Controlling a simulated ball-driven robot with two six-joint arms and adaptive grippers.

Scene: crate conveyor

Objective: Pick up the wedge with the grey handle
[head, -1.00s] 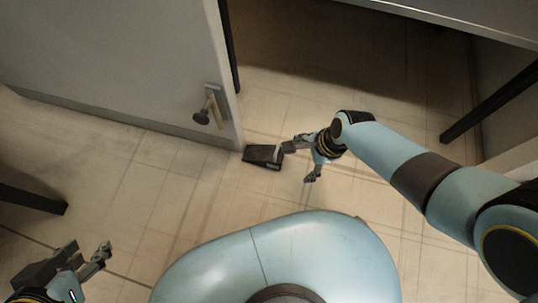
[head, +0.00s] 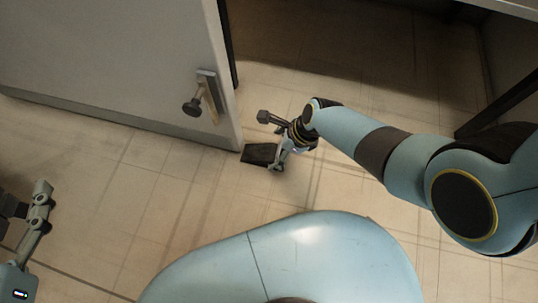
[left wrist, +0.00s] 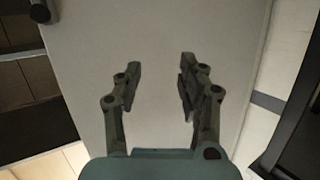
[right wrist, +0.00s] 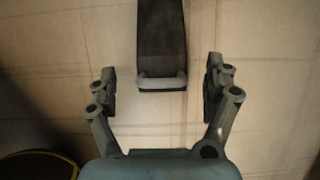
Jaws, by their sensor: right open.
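The wedge (head: 259,153) is a dark block lying on the floor at the lower corner of the door. Its grey handle (right wrist: 162,83) shows as a bar across the wedge's near end in the right wrist view. My right gripper (head: 270,142) is open above the wedge, and its fingers partly cover it in the head view. In the right wrist view the handle lies roughly centred between the open fingertips (right wrist: 161,76), with nothing gripped. My left gripper (left wrist: 160,70) is open and empty, and it sits at the left edge of the head view.
A grey door (head: 120,70) with a knob handle (head: 205,97) stands at the upper left, its bottom edge close to the wedge. A dark opening lies behind it. Tiled floor (head: 180,205) is clear in front of the door. My own body fills the bottom middle.

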